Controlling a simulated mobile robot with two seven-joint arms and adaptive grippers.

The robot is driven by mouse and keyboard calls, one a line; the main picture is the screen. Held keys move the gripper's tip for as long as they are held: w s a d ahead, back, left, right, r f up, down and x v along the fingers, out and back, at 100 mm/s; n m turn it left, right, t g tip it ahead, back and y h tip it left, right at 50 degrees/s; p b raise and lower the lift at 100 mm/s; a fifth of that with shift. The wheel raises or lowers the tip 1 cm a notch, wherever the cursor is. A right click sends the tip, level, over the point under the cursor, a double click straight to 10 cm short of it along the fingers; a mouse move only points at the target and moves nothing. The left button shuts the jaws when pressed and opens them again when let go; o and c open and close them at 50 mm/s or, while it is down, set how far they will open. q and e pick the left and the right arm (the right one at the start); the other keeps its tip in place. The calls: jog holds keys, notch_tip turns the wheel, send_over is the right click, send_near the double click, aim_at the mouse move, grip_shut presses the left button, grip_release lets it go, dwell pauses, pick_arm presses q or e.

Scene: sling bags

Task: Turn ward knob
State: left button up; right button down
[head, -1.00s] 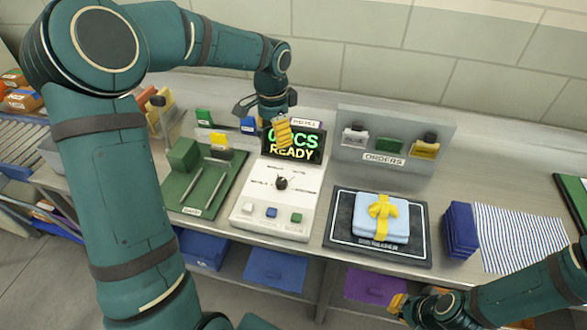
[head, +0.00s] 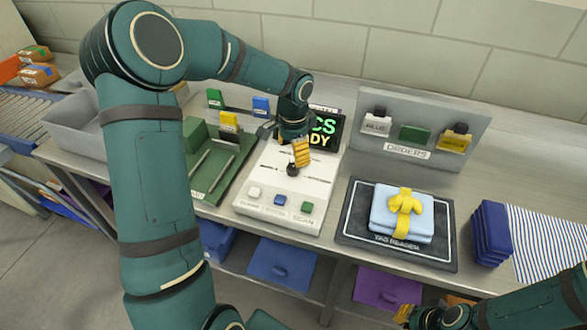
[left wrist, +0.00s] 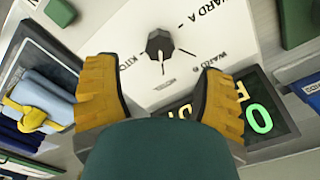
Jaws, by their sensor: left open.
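The black ward knob (head: 293,169) sits on the sloped white panel of the console (head: 262,186). It also shows in the left wrist view (left wrist: 160,45), with printed marks around it that include WARD A, WARD B and a partly hidden KITC. Which mark it points at is hard to tell. My left gripper (head: 300,152) hangs just above and behind the knob, pointing down. In the left wrist view its yellow fingers (left wrist: 158,78) are wide apart with nothing between them, and the knob lies beyond the tips. My right gripper (head: 405,313) is at the bottom edge, mostly cut off.
The console screen (head: 325,130) stands behind the knob, partly hidden by my left gripper. White, blue and green buttons (head: 280,200) line the panel's front. A tag reader (head: 357,238) with a ribboned blue bundle (head: 402,212) is to the right. A green tray (head: 218,175) is to the left.

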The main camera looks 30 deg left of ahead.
aim_at(293, 166)
pick_arm(q)
notch_tip(293, 166, down, 6)
jog(key=shift+f+b, duration=0.15)
jog(key=shift+b, duration=0.2)
jog(key=c, duration=1.2)
